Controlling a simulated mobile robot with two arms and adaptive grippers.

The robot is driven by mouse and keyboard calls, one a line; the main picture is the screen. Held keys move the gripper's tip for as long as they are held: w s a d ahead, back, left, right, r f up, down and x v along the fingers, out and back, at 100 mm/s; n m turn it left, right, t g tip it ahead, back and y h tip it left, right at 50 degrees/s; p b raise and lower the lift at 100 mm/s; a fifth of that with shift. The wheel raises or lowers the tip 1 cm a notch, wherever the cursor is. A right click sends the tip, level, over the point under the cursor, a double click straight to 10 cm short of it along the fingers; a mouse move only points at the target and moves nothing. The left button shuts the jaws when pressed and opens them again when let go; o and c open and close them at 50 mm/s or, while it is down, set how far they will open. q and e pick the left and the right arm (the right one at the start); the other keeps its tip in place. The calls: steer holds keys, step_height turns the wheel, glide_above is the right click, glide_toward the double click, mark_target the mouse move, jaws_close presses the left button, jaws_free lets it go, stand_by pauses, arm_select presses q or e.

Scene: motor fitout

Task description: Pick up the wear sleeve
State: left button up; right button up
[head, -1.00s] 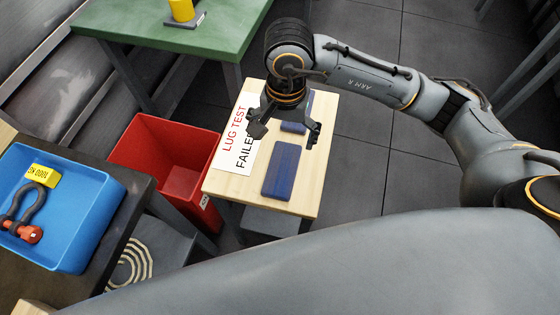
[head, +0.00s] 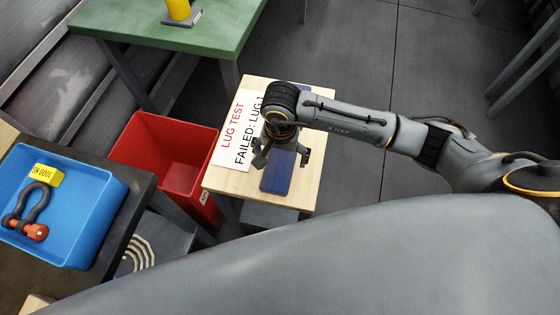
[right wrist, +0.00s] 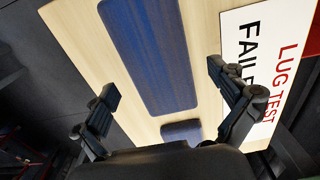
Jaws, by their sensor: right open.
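Two dark blue flat pieces lie on the pale wooden table; which is the wear sleeve I cannot tell. The near, long piece (head: 277,178) shows below my right gripper, and it fills the upper middle of the right wrist view (right wrist: 150,55). The far piece is mostly hidden by my arm in the head view; it shows as a short piece (right wrist: 181,131) in the right wrist view. My right gripper (head: 283,159) is open, its fingers spread to either side above the near piece, with nothing between them. My left gripper is not in view.
A white sign (head: 232,135) reading LUG TEST FAILED lies on the left of the wooden table (head: 222,186). A red bin (head: 130,150) stands left of it. A blue tray (head: 100,215) holds a shackle (head: 35,205) and a yellow block (head: 46,174). A green table (head: 215,35) stands behind.

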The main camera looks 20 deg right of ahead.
steer(key=shift+f, duration=0.45)
steer(key=shift+c, duration=0.2)
steer(key=c, duration=1.2)
steer(key=shift+r, duration=0.1)
steer(key=shift+c, duration=0.2)
